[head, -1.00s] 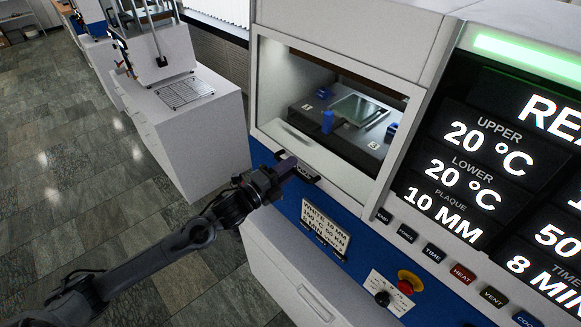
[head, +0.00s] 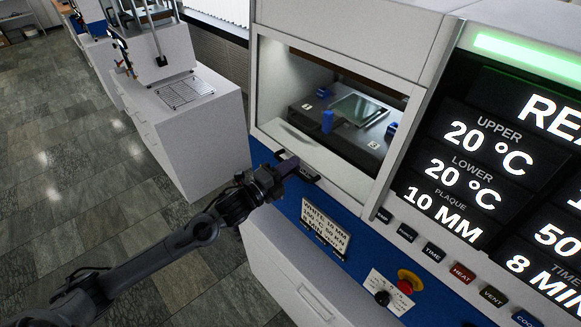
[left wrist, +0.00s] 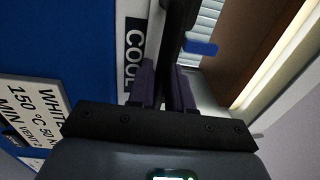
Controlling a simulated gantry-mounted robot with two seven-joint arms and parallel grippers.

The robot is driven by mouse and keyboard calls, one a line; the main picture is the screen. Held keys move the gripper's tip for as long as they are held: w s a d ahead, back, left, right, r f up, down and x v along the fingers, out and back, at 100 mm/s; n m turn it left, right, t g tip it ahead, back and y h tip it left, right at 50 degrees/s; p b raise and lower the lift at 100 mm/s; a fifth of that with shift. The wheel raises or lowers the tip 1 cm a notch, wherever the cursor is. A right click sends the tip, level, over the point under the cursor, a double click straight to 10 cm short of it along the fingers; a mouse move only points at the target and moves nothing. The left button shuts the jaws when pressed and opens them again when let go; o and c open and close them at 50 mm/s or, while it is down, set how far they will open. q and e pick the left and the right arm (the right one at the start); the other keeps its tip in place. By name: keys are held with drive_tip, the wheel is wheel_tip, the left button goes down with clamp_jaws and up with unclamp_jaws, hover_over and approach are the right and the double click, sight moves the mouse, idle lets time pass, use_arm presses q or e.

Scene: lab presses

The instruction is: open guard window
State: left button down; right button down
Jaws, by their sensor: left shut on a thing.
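The guard window (head: 327,110) is a clear pane in a light frame on the front of the press, and it looks closed. A dark handle (head: 309,176) sits at its lower edge. My left gripper (head: 288,166) is at this handle. In the left wrist view its two purple-grey fingers (left wrist: 164,88) are shut on the dark handle bar (left wrist: 176,40), which runs up between them. The fingers hide part of the handle. My right gripper is in neither view.
The display (head: 500,150), a row of buttons (head: 434,252) and a red-topped emergency stop (head: 410,281) are to the right. Another white bench unit (head: 190,130) stands left, with open floor before it.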

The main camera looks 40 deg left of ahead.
sight(319, 48)
use_arm(q)
drive_tip(key=shift+r, duration=0.15)
drive_tip(key=w+r+p, duration=0.1)
drive_tip(key=r+p, duration=0.5)
drive_tip(key=r, duration=0.4)
drive_tip(key=w+r+p, duration=0.1)
drive_tip(key=r+p, duration=0.5)
drive_tip(key=r, duration=0.3)
drive_tip(key=w+r+p, duration=0.2)
drive_tip(key=r+p, duration=0.4)
drive_tip(key=r, duration=0.4)
drive_tip(key=shift+w+d+r+p, duration=0.1)
drive_tip(key=shift+d+r+p, duration=0.15)
drive_tip(key=shift+r+p, duration=0.1)
drive_tip(key=c, duration=1.2)
unclamp_jaws()
drive_tip(key=shift+f, duration=0.1)
